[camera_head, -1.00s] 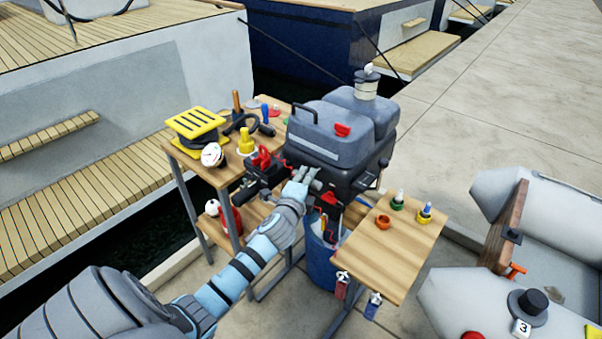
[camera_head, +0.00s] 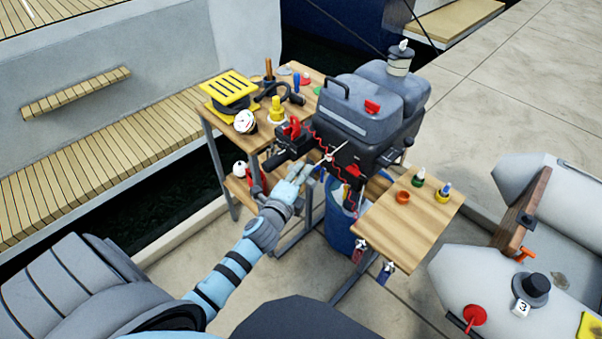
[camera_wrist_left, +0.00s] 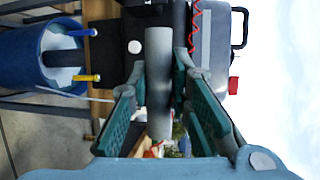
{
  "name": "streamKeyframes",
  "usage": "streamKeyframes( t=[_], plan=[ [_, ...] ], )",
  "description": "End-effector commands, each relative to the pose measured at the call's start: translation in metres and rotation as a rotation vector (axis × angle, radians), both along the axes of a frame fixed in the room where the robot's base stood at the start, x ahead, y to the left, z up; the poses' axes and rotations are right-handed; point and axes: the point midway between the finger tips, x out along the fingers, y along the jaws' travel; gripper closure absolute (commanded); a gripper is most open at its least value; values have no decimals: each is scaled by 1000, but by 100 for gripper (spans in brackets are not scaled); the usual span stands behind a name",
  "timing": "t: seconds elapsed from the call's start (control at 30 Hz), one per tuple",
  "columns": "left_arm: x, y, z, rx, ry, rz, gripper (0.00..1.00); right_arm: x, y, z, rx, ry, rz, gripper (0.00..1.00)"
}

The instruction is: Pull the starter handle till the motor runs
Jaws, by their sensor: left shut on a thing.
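The outboard motor (camera_head: 358,108) has a grey cowl and a black lower body and stands between two wooden tabletops. My left gripper (camera_head: 309,170) is in front of it, a little apart from its front face. In the left wrist view the fingers (camera_wrist_left: 160,85) are shut on a grey bar-shaped starter handle (camera_wrist_left: 159,75). A thin pale line, seemingly the starter cord (camera_head: 335,154), runs between the motor front and the gripper. The handle is mostly hidden by the fingers in the head view. Whether the motor runs cannot be told. My right gripper is out of view.
The left tabletop (camera_head: 262,136) holds a yellow-topped item and several tools. The right tabletop (camera_head: 405,228) carries small bottles and an orange cup. A blue bucket (camera_head: 340,232) stands below the motor. A red coiled cord (camera_head: 325,143) hangs by the front. A grey dinghy (camera_head: 470,270) lies right.

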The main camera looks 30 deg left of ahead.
Motion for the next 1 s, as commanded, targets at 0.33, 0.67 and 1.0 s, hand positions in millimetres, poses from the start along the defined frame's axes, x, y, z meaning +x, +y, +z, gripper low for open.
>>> streamKeyframes(
  t=[0.33,0.67,1.0],
  plan=[
    [-3,2,-5,-2,10,6,74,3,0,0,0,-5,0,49],
    [-40,-7,2,-1,11,2,74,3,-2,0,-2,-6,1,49],
    [-113,-21,18,0,8,1,74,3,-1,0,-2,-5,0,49]
  ],
)
